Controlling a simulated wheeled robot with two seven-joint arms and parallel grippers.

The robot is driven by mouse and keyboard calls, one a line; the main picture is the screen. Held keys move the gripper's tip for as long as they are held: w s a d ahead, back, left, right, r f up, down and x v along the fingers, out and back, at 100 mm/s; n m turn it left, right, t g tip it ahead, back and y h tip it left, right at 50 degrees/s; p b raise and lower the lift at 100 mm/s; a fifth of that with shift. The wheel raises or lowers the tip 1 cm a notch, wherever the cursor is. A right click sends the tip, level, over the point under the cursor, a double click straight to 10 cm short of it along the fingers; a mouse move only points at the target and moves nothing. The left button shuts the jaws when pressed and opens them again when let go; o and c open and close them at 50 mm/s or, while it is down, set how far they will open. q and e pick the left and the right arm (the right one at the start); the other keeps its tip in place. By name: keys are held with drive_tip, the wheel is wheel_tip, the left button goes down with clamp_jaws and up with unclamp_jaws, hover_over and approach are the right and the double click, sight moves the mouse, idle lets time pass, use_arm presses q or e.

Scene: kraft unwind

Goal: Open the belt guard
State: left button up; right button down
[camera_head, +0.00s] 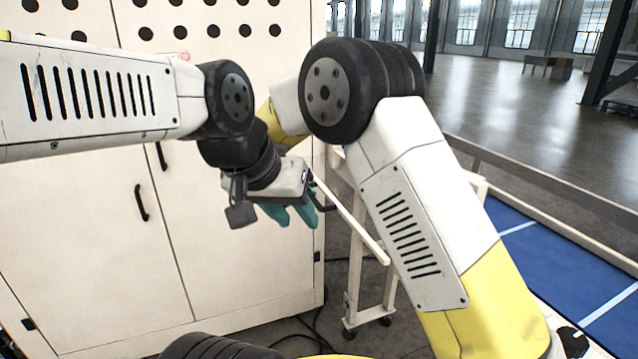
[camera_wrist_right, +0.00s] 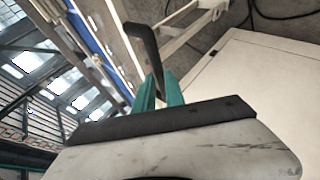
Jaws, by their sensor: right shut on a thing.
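A bent black handle (camera_head: 325,197) shows just right of the teal fingers in the head view, near the upper end of a slanted white bar (camera_head: 357,228). I cannot tell which part is the belt guard itself. In the right wrist view my right gripper (camera_wrist_right: 158,82) has its teal fingers shut on the black handle (camera_wrist_right: 141,42), which sticks out past the fingertips. In the head view my right gripper is largely hidden behind my left wrist. My left gripper (camera_head: 288,213) points downward there, close to the handle; its teal fingers overlap other parts, so its opening is unclear.
A large cream cabinet (camera_head: 75,235) with black door handles (camera_head: 141,203) fills the left. A white frame (camera_head: 362,290) stands beside it, with dark cables on the floor. A blue belt-like surface (camera_head: 570,265) with a rail lies at the right. Open floor (camera_head: 500,105) stretches behind.

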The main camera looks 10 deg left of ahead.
drive_tip(key=shift+s+a+f, duration=0.15)
drive_tip(key=shift+a+f, duration=0.05)
drive_tip(key=shift+f, duration=0.5)
drive_tip(key=shift+s+f, duration=0.1)
drive_tip(key=shift+f, duration=0.05)
drive_tip(key=c, duration=1.4)
unclamp_jaws()
